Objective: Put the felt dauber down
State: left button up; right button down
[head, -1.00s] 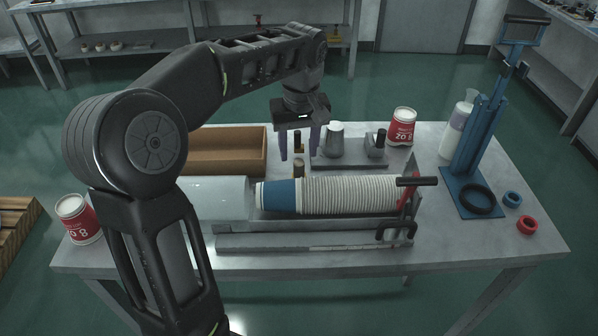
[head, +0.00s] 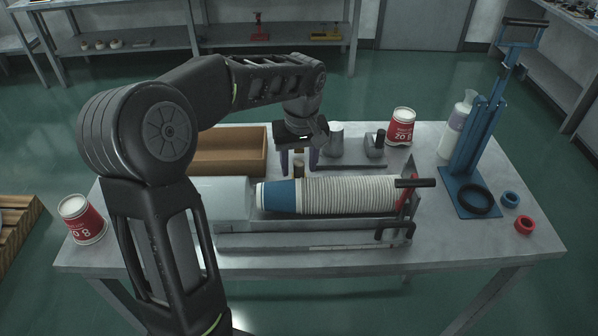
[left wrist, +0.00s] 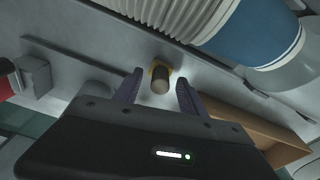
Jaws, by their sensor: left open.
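The felt dauber (head: 299,168) is a small brown and tan cylinder on the table, behind the row of paper cups. My left gripper (head: 298,172) is above it, fingers pointing down, one on each side. In the left wrist view the dauber (left wrist: 160,82) shows between the two spread fingertips, with a yellowish part at its far end. A gap shows on each side, so the open gripper (left wrist: 160,78) does not grip it. The gripper hides the dauber's upper part in the head view. My right gripper is not in view.
A cup stack (head: 345,195) lies in a metal trough in front. A brown open box (head: 228,160) is at the left. A metal plate with grey parts (head: 350,164) is close on the right. A blue press stand (head: 478,150) stands at the right end.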

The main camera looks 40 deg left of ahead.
pick_arm(q)
grip_shut()
dwell(0.5)
